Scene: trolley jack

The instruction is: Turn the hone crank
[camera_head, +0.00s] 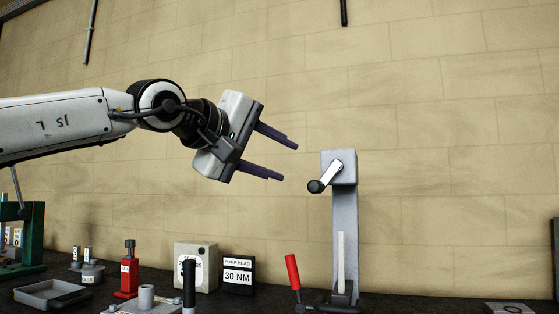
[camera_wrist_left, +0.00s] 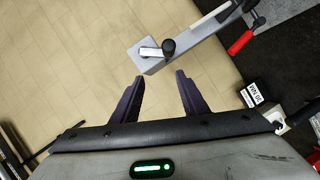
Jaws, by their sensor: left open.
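The hone crank (camera_head: 331,175) is a short light arm with a dark round knob (camera_head: 315,187) at its lower left end. It sits on the head of an upright grey post (camera_head: 345,225) standing on the bench. My left gripper (camera_head: 290,163) is open and empty, to the left of the crank and apart from it, with its fingers pointing right and slightly down. In the left wrist view the crank (camera_wrist_left: 151,53) and its knob (camera_wrist_left: 169,46) lie beyond the fingertips of the left gripper (camera_wrist_left: 159,76). My right gripper is not in view.
A red-handled lever (camera_head: 293,272) stands at the post's foot. Left along the dark bench are a 30 NM box (camera_head: 238,276), a pale box (camera_head: 196,266), a red bottle jack (camera_head: 129,272) and a grey tray (camera_head: 52,293). Space around the crank is clear before the tan wall (camera_head: 450,150).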

